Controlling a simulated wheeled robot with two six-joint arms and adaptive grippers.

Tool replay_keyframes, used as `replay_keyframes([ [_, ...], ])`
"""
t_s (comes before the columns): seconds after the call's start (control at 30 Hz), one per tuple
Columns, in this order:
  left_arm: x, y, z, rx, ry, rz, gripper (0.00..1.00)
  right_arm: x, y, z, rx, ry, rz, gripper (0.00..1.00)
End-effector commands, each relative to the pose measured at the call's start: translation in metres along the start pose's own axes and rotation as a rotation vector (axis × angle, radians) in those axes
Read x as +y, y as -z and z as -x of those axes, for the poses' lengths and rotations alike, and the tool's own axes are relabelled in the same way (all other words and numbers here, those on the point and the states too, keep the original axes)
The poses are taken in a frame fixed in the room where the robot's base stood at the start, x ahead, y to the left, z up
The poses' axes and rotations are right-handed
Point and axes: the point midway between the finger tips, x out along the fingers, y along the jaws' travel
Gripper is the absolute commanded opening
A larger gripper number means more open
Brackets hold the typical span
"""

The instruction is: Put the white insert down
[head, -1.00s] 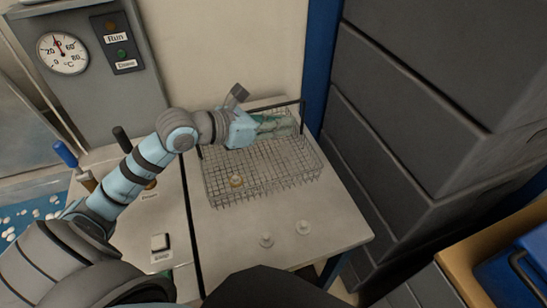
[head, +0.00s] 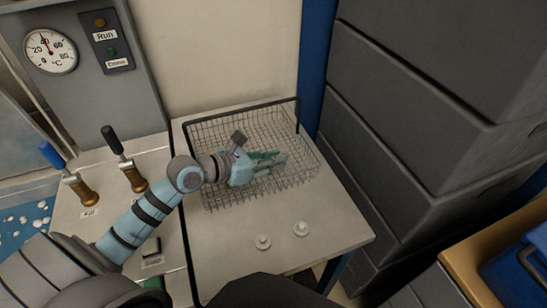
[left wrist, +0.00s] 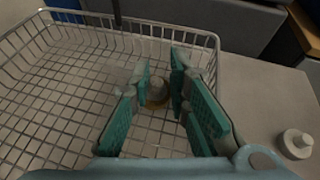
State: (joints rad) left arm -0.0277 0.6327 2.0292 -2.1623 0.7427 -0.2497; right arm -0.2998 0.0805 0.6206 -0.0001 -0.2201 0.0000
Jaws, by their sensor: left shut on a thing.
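My left gripper (head: 275,160) reaches into the wire basket (head: 215,200) from the left, low over its middle. In the left wrist view its teal-padded fingers (left wrist: 158,85) are closed in on a small pale piece (left wrist: 157,86), which I take for the white insert. A brass-coloured ring (left wrist: 155,103) shows at its lower edge. I cannot tell whether the piece rests on the basket floor or hangs just above it. In the head view the gripper hides the piece. My right gripper is not in view.
Two white discs (head: 301,229) and (head: 263,242) lie on the bench (head: 335,238) before the basket. Levers with a blue (head: 52,155) and a black handle (head: 112,140) stand left. Grey drawers (head: 385,150) rise at right. The basket's black rail edges its back.

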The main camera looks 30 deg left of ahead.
Motion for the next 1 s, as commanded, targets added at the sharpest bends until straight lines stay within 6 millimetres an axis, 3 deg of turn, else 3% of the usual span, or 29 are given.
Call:
replay_keyframes([
  [0.27,0.0,0.006,-0.002,0.0,0.0,0.001,0.0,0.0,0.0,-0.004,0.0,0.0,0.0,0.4],
  [0.3,0.0,0.006,-0.002,0.0,0.0,0.001,0.19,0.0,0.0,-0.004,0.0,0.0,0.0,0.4],
  [0.43,0.0,0.006,-0.002,0.0,0.0,0.001,0.4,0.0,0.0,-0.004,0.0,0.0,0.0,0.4],
  [0.73,0.0,0.005,-0.002,0.0,0.0,0.0,0.41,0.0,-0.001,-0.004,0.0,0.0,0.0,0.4],
  [0.87,0.0,-0.004,0.002,-0.001,0.0,0.0,0.41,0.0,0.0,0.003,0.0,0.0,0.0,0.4],
  [1.0,0.001,-0.006,0.023,0.007,-0.003,-0.006,0.41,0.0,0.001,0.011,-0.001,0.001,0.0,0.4],
])
